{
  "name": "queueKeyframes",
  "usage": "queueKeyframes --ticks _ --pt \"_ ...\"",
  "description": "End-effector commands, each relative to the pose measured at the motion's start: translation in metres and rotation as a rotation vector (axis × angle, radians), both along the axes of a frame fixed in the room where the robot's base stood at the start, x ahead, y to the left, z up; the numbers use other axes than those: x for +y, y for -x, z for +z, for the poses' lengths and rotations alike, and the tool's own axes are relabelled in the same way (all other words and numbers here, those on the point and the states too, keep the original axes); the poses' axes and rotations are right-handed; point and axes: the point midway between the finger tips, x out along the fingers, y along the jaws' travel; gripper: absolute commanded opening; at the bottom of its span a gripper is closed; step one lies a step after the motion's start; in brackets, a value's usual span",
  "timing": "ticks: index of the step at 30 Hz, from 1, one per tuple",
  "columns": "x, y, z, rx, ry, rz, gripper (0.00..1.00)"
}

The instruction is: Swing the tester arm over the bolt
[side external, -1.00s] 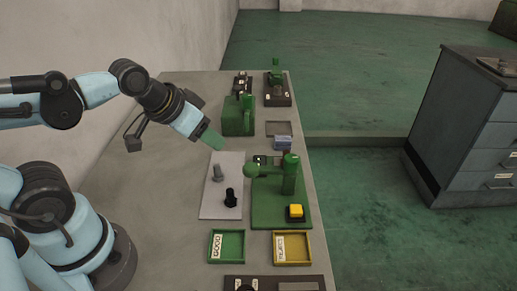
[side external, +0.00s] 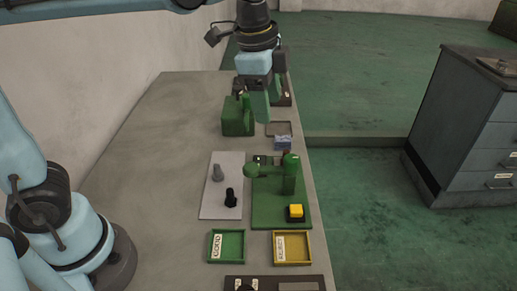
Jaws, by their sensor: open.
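The green tester stands on a green base plate (side external: 268,211). Its upright post (side external: 289,180) carries a tester arm that reaches left to a round green end (side external: 252,171). A grey bolt (side external: 218,173) and a black bolt (side external: 231,198) stand upright on a pale plate (side external: 213,209), left of the tester. The round end is apart from both bolts in this view. My gripper (side external: 266,110) is open and points down, with green fingers. It appears above the bench, behind the tester, and I see nothing held in it. It partly hides things behind it.
A green block-shaped machine (side external: 236,121) is close to my gripper's left. A yellow button (side external: 296,211) sits on the tester plate. A green GOOD tray (side external: 227,260) and a yellow tray (side external: 292,262) lie in front.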

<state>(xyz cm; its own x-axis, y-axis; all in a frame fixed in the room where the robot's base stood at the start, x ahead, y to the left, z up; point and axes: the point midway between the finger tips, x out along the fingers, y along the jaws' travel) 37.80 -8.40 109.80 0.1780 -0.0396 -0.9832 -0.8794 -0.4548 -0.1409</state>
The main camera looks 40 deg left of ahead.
Motion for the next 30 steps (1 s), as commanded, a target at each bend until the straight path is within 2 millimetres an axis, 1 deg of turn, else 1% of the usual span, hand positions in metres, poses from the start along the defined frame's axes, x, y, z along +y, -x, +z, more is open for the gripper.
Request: queueKeyframes --ticks 1,3,7,11,16,20,30 --pt "-0.011 -0.009 0.003 0.031 -0.019 -0.087 0.59" --pt "-0.022 -0.016 0.005 0.073 -0.041 -0.202 0.59" --pt "-0.038 -0.025 0.006 0.131 -0.068 -0.364 0.59" --pt "-0.045 -0.028 0.006 0.160 -0.079 -0.450 0.59" --pt "-0.047 -0.029 -0.002 0.169 -0.082 -0.473 0.59" --pt "-0.047 -0.029 -0.017 0.168 -0.082 -0.471 0.59" --pt "-0.047 -0.029 -0.073 0.166 -0.081 -0.468 0.59"
